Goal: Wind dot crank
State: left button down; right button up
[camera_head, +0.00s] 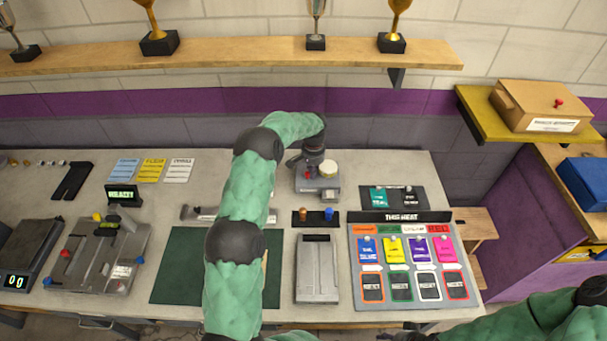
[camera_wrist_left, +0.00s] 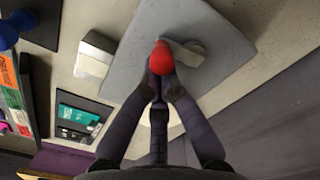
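The crank unit, a small grey box (camera_head: 318,183) with a pale round top, stands at the back middle of the bench in the head view. In the left wrist view, its grey body (camera_wrist_left: 205,25) fills the upper part, with a red knob (camera_wrist_left: 160,58) and a short grey crank arm (camera_wrist_left: 185,53) beside it. My left gripper (camera_head: 309,163) reaches over the unit from behind my green arm. In the left wrist view, its fingers (camera_wrist_left: 164,84) close together at the red knob. My right gripper (camera_head: 405,337) is mostly cut off at the bottom edge.
A board of coloured cards (camera_head: 415,260) lies to the right, with a grey tray (camera_head: 318,270) beside it. A stand with two pegs (camera_head: 316,218) is just in front of the crank unit. A green mat (camera_head: 180,265) is partly under my left arm. A trophy shelf (camera_head: 230,50) runs above.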

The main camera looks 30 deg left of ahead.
pick_arm(q)
jog(key=shift+s, duration=0.15)
jog(key=shift+s+a, duration=0.3)
jog(key=shift+s, duration=0.2)
jog(key=shift+s+a, duration=0.15)
jog(key=shift+s, duration=0.05)
dwell(0.5)
jog(key=shift+w+d, duration=0.2)
jog(key=shift+w, duration=0.1)
jog(key=shift+r, duration=0.1)
notch_tip(320, 180, up, 7)
jog(key=p, duration=0.3)
dwell(0.9)
dwell(0.3)
